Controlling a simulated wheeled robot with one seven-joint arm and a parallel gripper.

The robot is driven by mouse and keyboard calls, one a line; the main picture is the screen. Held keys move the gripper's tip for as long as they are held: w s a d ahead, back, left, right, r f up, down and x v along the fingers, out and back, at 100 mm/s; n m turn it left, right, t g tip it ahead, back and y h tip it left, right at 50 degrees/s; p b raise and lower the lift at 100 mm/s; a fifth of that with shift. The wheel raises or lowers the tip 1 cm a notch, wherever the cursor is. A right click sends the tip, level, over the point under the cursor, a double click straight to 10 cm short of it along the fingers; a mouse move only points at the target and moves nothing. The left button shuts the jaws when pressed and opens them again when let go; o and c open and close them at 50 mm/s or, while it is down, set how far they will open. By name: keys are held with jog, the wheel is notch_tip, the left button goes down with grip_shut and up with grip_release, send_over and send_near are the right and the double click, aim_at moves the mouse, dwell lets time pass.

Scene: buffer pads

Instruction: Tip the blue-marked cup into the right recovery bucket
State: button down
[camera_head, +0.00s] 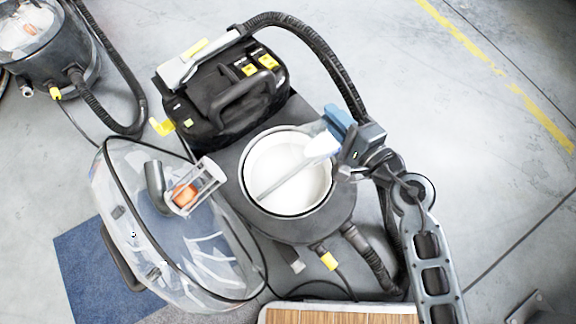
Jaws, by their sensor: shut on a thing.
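The right recovery bucket (338,200) is a dark round tub, open at the top, with a white inside. My gripper (347,148) is at its upper right rim, reaching in from the right. It is shut on a pale cup (322,146), with a blue part (338,121) beside it at the jaws. The cup appears tilted to the left, over the bucket's opening. A thin grey streak (285,179) runs from the cup down left across the white inside; I cannot tell if it is liquid or a solid piece. The cup's far side and contents are hidden.
A clear lid (120,190) with an orange float leans left of the bucket. A black motor head (225,95) with a hose lies behind it. Another vacuum (45,50) stands at upper left. A wooden-topped surface (340,314) is in front.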

jog(key=shift+s+a+n, duration=0.3)
jog(key=shift+s+a, duration=0.1)
jog(key=shift+a, duration=0.1)
jog(key=shift+a, duration=0.1)
jog(key=shift+s+a+f+n+h, duration=0.25)
jog(key=shift+s+a+n+h, duration=0.2)
jog(key=shift+a+n, duration=0.25)
dwell(0.5)
jog(key=shift+d, duration=0.1)
jog(key=w+d+m, duration=0.2)
jog(key=d, duration=0.1)
jog(key=w+d+m+y, duration=0.1)
jog(key=shift+d+r, duration=0.2)
jog(key=shift+r, duration=0.2)
jog(key=shift+w+d+f+m+y+p, duration=0.15)
jog(key=shift+w+d+m, duration=0.2)
jog(key=shift+m, duration=0.25)
jog(key=shift+w+d+f+m+y+p, duration=0.15)
jog(key=shift+w+d+m, duration=0.1)
jog(key=shift+d+m, duration=0.3)
jog(key=w+d+f+m+y+b, duration=0.2)
jog(key=w+d+f+m+b, duration=0.2)
jog(key=m, duration=0.6)
jog(key=shift+w+d+f+b, duration=0.2)
jog(key=shift+d+f+b, duration=0.5)
jog(key=shift+d+f, duration=0.4)
